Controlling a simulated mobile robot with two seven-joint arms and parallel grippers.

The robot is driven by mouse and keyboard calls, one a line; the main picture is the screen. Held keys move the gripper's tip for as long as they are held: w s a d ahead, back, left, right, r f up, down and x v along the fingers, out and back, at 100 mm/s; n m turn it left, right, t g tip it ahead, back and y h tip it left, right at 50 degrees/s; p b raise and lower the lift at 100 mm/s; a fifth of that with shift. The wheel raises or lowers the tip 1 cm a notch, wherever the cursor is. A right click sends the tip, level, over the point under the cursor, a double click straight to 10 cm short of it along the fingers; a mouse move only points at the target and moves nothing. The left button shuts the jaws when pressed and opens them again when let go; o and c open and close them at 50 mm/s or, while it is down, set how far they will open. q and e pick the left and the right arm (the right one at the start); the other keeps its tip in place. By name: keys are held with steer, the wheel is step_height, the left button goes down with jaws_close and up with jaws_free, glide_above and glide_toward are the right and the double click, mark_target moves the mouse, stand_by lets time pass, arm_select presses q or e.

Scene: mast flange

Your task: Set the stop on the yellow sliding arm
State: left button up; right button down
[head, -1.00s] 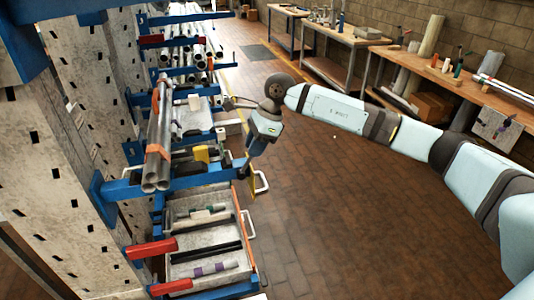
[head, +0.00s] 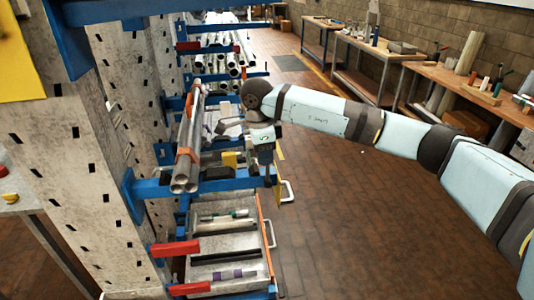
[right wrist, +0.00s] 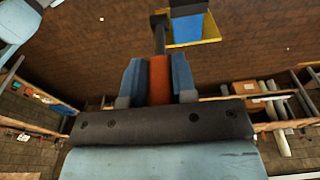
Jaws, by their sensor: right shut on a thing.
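My right gripper (right wrist: 158,80) is shut on an orange-red piece (right wrist: 159,78) with a dark rod and dark head, apparently the stop. In the head view the right gripper (head: 268,178) points down at the outer end of a blue rack arm (head: 215,183); its fingertips are hard to make out. A thin yellow plate (head: 281,170) shows just right of it. In the right wrist view a yellow edge (right wrist: 198,43) around a blue face lies beyond the rod. I cannot tell whether the rod touches it. Which part is the yellow sliding arm is unclear. My left gripper is out of view.
Grey pipes (head: 186,150) lie on the rack's blue arms. A yellow block (head: 230,160) sits close to my gripper. Below is an open drawer (head: 265,235) with tools. Red-capped arms (head: 176,249) stick out at lower left. The floor to the right is clear; benches (head: 455,85) stand beyond.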

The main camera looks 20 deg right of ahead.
steer(key=c, duration=0.9)
jaws_free()
steer(key=shift+a, duration=0.15)
steer(key=r, duration=0.4)
steer(key=a+r+b, duration=0.1)
steer(key=r, duration=0.4)
steer(key=r+b, duration=0.1)
steer(key=r, duration=0.3)
steer(key=shift+w+a+r, duration=0.2)
steer(key=shift+r, duration=0.15)
